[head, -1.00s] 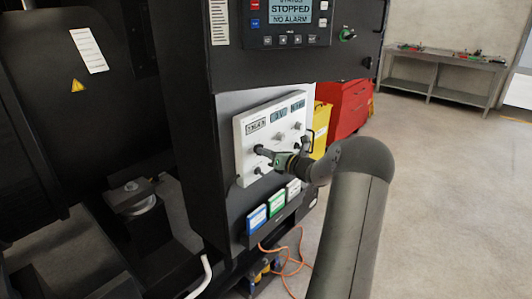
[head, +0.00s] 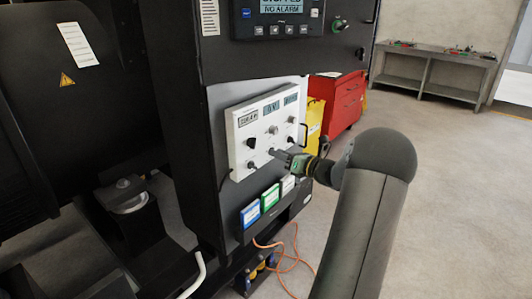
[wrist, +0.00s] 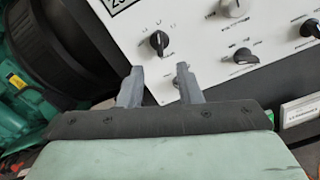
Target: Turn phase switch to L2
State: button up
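The white instrument panel (head: 240,150) on the dark cabinet carries several knobs below its displays. A black pointer knob (head: 250,143) sits at its left, under the left display; this appears to be the phase switch. In the head view my gripper (head: 278,153) is to the right of and below the knob, near the panel's lower part.
A second black knob (wrist: 245,57) and a silver knob (wrist: 232,8) are to the right on the panel. A black handle (head: 305,135) stands at the panel's right edge. Blue, green and white boxes (head: 270,198) sit below. An orange cable (head: 285,262) hangs to the floor.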

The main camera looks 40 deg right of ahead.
jog(key=b+v, duration=0.1)
jog(key=v, duration=0.7)
jog(key=shift+s, duration=0.3)
jog(key=a+f+n+g+y, duration=0.25)
jog(key=a+n+g, duration=0.45)
jog(key=a, duration=0.8)
jog(key=a+f+n+g+y, duration=0.1)
jog(key=a+n+g+y, duration=0.25)
jog(key=a+n, duration=0.75)
jog(key=s+a+f+n+g+h, duration=0.2)
jog(key=s+a+n+h, duration=0.3)
jog(key=s+a+n, duration=0.3)
jog(key=s+a+f+n+g+h, duration=0.2)
jog(key=s+a+n+g+h, duration=0.2)
jog(key=s+a+n, duration=0.4)
jog(key=shift+s+f+n+h, duration=0.35)
jog(key=shift+s+n, duration=0.85)
jog(key=shift+n, duration=0.9)
jog(key=shift+r+g, duration=0.1)
jog(key=shift+g, duration=0.15)
